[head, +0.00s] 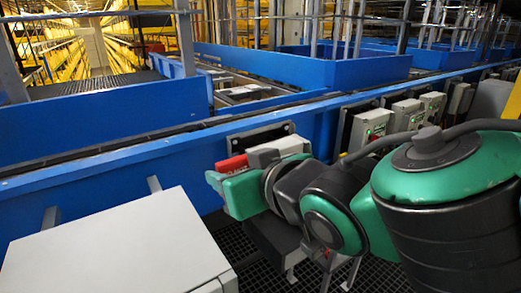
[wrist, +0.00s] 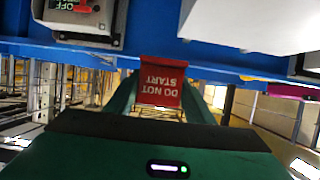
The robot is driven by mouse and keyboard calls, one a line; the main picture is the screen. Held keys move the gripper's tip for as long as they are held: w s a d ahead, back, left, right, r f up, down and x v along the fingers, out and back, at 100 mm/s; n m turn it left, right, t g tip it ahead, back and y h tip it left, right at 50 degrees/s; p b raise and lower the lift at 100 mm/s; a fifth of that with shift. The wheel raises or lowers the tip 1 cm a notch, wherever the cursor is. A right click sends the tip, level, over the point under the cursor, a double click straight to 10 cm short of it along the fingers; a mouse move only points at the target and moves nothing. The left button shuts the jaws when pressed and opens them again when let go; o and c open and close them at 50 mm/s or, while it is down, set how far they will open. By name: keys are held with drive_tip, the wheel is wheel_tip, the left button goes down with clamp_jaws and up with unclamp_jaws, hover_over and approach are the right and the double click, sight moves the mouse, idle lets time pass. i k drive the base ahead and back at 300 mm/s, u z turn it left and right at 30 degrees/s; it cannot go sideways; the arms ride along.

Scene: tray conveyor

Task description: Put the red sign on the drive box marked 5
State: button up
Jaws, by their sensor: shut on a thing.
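The red sign (wrist: 160,87) reads DO NOT START, upside down in the wrist view, and sits between the two green fingers of my gripper (wrist: 158,100). In the head view a small red part of the sign (head: 232,164) shows at my gripper (head: 236,184), which is shut on it beside the blue conveyor side. A grey drive box (head: 286,146) is just behind my gripper, partly hidden. More drive boxes (head: 370,127) are mounted to the right along the blue side. I cannot read any box number, so I cannot tell which is marked 5.
A pale grey cabinet (head: 110,250) stands at the front left. The blue conveyor side (head: 100,160) runs across the view. In the wrist view a box with a red switch marked OFF (wrist: 80,12) is at top left and a white box (wrist: 255,22) at top right.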

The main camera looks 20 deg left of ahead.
sight(277, 145)
drive_tip(key=u, duration=0.1)
drive_tip(key=i, duration=1)
drive_tip(key=z, duration=0.1)
